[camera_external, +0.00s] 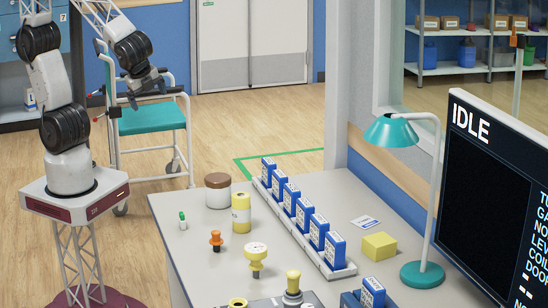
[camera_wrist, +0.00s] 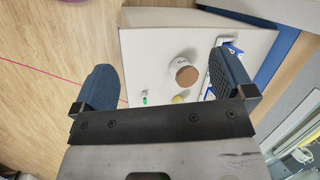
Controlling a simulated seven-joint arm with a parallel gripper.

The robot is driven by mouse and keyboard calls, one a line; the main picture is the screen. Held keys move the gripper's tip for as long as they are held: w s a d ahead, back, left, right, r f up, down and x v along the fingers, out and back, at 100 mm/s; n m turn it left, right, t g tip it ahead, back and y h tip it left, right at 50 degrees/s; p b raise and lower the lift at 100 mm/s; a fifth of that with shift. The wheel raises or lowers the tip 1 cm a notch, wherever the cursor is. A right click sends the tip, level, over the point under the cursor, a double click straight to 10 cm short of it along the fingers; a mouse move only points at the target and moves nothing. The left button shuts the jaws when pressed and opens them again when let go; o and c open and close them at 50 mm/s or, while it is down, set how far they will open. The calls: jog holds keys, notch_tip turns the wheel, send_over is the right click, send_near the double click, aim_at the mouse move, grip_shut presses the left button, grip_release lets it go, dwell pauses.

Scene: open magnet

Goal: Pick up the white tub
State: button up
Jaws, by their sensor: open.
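The white tub (camera_external: 217,197) with a brown lid stands upright at the far left corner of the grey table. In the wrist view the white tub (camera_wrist: 172,62) shows from above, its round cork-brown lid towards me, between the lines of my two fingers. My gripper (camera_external: 147,92) is open and empty. It hangs in the air left of the table, above and apart from the tub. In the wrist view my gripper (camera_wrist: 161,78) has its blue-grey fingers wide apart, with nothing between them.
A yellow cylinder (camera_external: 241,214) stands close beside the tub. A small green-and-white vial (camera_external: 183,221), an orange knob (camera_external: 216,240) and yellow knobs are nearby. A rack of blue boxes (camera_external: 295,217) runs along the table. A teal chair (camera_external: 150,118) stands behind my gripper.

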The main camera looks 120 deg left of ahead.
jog(key=w+d+f+m+y, duration=0.1)
jog(key=w+f+m+y, duration=0.5)
jog(key=w+f+m, duration=0.5)
jog(key=m+t+y, duration=0.2)
jog(key=m+t, duration=0.3)
jog(key=m, duration=0.1)
send_near(209, 180)
jog(key=x, duration=0.5)
jog(key=shift+d+f, duration=0.15)
jog(key=shift+x, duration=1.25)
jog(key=shift+w, duration=0.1)
jog(key=shift+x, duration=2.6)
